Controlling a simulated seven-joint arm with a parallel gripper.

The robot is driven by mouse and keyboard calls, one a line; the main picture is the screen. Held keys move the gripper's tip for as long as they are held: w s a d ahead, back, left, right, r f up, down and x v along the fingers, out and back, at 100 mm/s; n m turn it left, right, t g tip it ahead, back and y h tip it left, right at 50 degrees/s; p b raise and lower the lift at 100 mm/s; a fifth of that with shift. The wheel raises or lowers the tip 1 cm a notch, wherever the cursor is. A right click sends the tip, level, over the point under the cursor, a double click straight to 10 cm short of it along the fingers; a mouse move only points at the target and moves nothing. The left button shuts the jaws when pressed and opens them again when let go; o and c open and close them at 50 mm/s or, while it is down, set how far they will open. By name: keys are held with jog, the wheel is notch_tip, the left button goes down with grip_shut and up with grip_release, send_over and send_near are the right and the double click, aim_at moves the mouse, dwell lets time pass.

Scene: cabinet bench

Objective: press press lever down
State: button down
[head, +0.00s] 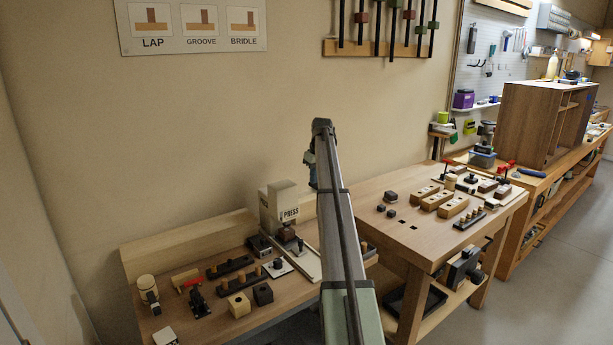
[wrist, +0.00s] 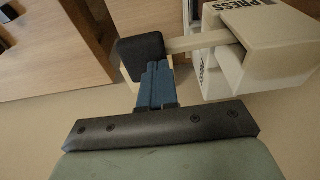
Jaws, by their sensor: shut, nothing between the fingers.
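The cream press (head: 284,204), labelled PRESS, stands on the left bench against the wall. It also fills the upper right of the wrist view (wrist: 270,55). In the wrist view its pale lever bar (wrist: 197,42) reaches left from the housing to a dark blocky knob (wrist: 141,47). My gripper (wrist: 157,66) is shut with nothing held, and its blue fingertips are right at the knob, overlapping it in the picture. I cannot tell whether they touch. In the head view my arm hides the lever, and my gripper shows only partly.
The left bench (head: 170,247) holds several small fixtures, including a dark strip with pegs (head: 230,266) and a wooden block (head: 238,304). The right bench (head: 392,223) carries more wooden blocks (head: 436,201). The wall stands close behind the press.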

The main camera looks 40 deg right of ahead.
notch_tip(320, 180, up, 10)
jog(key=shift+a+f, duration=0.2)
jog(key=shift+a, duration=0.25)
dwell(0.7)
